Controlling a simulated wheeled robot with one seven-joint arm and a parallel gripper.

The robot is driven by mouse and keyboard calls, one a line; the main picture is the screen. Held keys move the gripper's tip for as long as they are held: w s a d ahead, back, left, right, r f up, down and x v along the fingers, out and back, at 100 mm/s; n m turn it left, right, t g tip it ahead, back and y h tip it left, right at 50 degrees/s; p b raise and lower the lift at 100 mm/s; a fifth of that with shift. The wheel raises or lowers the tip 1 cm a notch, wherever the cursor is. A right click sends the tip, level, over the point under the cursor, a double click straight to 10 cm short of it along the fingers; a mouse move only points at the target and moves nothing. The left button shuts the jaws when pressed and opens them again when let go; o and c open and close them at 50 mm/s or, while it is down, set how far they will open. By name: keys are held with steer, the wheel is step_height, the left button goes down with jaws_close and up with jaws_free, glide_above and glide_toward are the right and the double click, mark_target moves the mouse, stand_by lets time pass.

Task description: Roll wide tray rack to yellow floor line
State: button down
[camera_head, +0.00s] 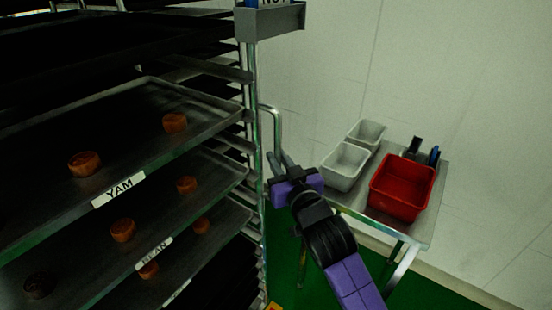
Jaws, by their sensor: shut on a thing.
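The wide tray rack (252,130) fills the left half of the view. It is a tall metal frame with several dark trays. A tray labelled YAM (60,207) and one labelled BEAN (170,233) hold round brown cakes. A bent silver handle (277,118) stands out from the rack's right upright. My gripper (279,160) is shut on the lower part of this handle. A small yellow patch (272,305) shows on the floor at the bottom edge. I cannot tell if it is the floor line. The rack's wheels are out of view.
A metal table (424,232) stands to the right against the pale wall. It bears a red bin (402,188), two pale bins (344,166) and dark tools (415,147). Green floor (315,285) shows between rack and table. A grey holder (270,22) hangs on the rack.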

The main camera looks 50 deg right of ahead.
steer(key=shift+s+d+r, duration=0.15)
steer(key=shift+s+d, duration=0.05)
steer(key=shift+d, duration=0.15)
steer(key=c, duration=1.4)
jaws_free()
steer(key=shift+o, duration=0.2)
steer(key=shift+a, duration=0.1)
steer(key=b+v, duration=0.2)
steer(key=v, duration=0.5)
steer(key=shift+s+a, duration=0.2)
steer(key=shift+s, duration=0.1)
